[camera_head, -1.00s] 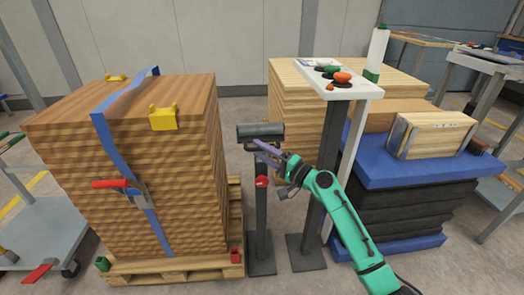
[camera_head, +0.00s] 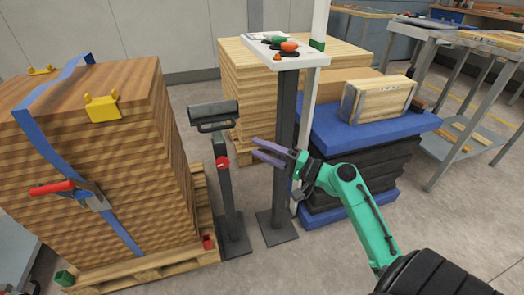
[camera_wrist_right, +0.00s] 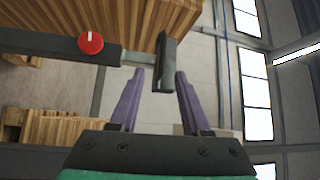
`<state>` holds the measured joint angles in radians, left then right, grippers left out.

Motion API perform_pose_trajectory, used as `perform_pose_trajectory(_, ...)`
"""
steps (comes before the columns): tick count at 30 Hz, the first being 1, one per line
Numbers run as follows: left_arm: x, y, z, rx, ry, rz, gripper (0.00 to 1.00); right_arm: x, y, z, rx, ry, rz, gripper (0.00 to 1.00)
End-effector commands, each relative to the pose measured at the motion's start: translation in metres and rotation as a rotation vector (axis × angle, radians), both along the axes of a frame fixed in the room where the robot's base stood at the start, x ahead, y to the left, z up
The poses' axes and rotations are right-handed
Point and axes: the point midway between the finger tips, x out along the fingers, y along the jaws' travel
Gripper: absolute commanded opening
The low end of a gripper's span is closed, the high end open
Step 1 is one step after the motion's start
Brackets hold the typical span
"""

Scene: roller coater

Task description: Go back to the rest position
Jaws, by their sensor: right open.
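My right gripper (camera_head: 268,152) is open and empty, with purple fingers, on a green arm that comes in from the lower right. It hangs in the air in front of the control stand's post, to the right of the dark scanner-like head (camera_head: 213,112) on its short post. In the right wrist view, my right gripper (camera_wrist_right: 158,100) has its two fingers apart with nothing held between them. The dark head (camera_wrist_right: 165,65) shows beyond the fingertips there, with a red knob (camera_wrist_right: 90,43) on the post. My left gripper is not in view.
A strapped stack of wooden boards (camera_head: 130,160) stands on a pallet (camera_head: 150,270) at left. A wooden box (camera_head: 378,98) lies on a blue-topped stack (camera_head: 335,132) at right.

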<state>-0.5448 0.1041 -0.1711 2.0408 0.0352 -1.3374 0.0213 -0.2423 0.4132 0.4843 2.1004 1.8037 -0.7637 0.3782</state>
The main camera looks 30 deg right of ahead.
Motion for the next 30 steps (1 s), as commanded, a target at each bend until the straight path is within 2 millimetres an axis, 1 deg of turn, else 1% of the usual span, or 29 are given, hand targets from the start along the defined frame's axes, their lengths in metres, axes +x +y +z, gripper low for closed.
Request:
perform_pose_trajectory(11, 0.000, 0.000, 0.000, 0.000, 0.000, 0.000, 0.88, 0.001, 0.000, 0.000, 0.000, 0.000, -0.001, 0.47)
perform_pose_trajectory(13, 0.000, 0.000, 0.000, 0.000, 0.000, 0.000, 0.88, 0.000, 0.001, -0.004, -0.010, 0.007, 0.001, 0.47)
perform_pose_trajectory(14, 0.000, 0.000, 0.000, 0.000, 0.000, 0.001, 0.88, 0.000, 0.003, -0.010, -0.025, 0.016, 0.003, 0.47)
perform_pose_trajectory(16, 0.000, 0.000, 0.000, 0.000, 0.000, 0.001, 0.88, -0.003, 0.012, -0.037, -0.098, 0.062, 0.017, 0.47)
perform_pose_trajectory(17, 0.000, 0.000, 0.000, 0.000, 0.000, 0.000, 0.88, -0.005, 0.017, -0.055, -0.147, 0.093, 0.025, 0.47)
perform_pose_trajectory(18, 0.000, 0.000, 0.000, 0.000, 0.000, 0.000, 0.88, -0.011, 0.026, -0.083, -0.231, 0.140, 0.045, 0.47)
perform_pose_trajectory(20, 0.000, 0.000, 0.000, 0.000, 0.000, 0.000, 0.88, -0.026, 0.042, -0.133, -0.381, 0.226, 0.093, 0.47)
perform_pose_trajectory(21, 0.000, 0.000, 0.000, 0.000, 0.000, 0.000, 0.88, -0.040, 0.052, -0.167, -0.490, 0.286, 0.136, 0.47)
perform_pose_trajectory(23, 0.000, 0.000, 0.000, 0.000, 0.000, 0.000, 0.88, -0.064, 0.064, -0.213, -0.652, 0.367, 0.206, 0.47)
perform_pose_trajectory(24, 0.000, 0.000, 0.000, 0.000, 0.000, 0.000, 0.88, -0.081, 0.069, -0.238, -0.756, 0.417, 0.256, 0.47)
perform_pose_trajectory(26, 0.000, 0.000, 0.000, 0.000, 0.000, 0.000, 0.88, -0.108, 0.076, -0.271, -0.905, 0.483, 0.335, 0.47)
perform_pose_trajectory(27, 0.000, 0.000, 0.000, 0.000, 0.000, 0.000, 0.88, -0.126, 0.079, -0.289, -0.996, 0.521, 0.388, 0.47)
perform_pose_trajectory(30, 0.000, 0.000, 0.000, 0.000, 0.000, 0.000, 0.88, -0.165, 0.083, -0.319, -1.202, 0.599, 0.510, 0.47)
